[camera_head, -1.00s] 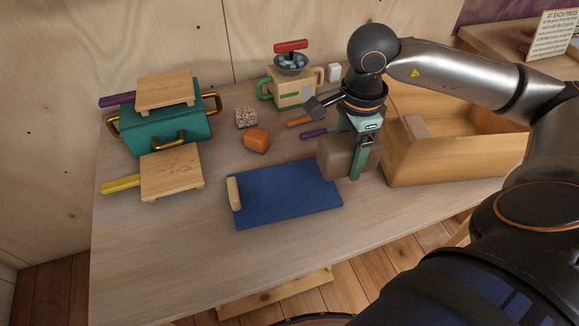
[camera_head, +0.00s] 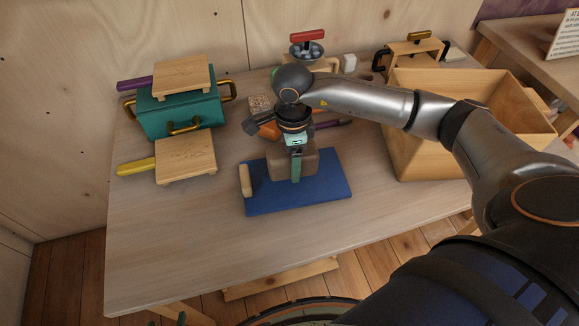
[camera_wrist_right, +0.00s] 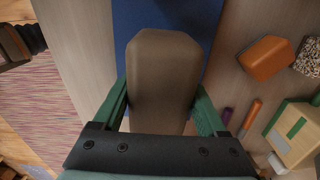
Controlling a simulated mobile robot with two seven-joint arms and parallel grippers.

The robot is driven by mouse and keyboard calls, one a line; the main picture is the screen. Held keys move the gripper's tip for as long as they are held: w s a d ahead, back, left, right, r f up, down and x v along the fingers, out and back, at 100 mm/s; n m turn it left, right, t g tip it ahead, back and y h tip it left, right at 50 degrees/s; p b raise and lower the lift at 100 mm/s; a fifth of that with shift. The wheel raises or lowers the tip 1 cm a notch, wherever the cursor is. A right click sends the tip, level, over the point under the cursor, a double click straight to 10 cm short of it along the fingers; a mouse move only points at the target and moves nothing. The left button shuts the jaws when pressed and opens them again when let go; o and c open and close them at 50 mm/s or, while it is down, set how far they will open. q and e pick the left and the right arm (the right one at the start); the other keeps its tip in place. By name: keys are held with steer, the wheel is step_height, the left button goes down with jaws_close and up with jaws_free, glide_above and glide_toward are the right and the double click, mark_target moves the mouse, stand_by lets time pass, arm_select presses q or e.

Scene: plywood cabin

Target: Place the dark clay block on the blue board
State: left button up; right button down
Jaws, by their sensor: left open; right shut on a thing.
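The dark clay block (camera_head: 312,163) is a brown-grey block held between the teal fingers of my right gripper (camera_head: 296,172). It also fills the middle of the right wrist view (camera_wrist_right: 163,70), with a finger on each side. The block is over the back middle part of the blue board (camera_head: 310,196); whether it touches the board I cannot tell. The board lies flat, with a pale wooden bar along its left edge.
An orange block (camera_head: 268,131) and a speckled block (camera_head: 259,103) lie behind the board. A teal pot (camera_head: 180,118) and a yellow-handled wooden board (camera_head: 186,160) stand left. A wooden crate (camera_head: 420,160) stands right. The table front is clear.

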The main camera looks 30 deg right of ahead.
mark_target(290, 170)
steer(key=shift+w+a+f, duration=0.3)
steer(key=shift+f, duration=1.5)
steer(key=shift+f, duration=0.2)
jaws_free()
steer(key=shift+s+d, duration=0.1)
step_height(290, 170, up, 12)
steer(key=shift+r, duration=0.2)
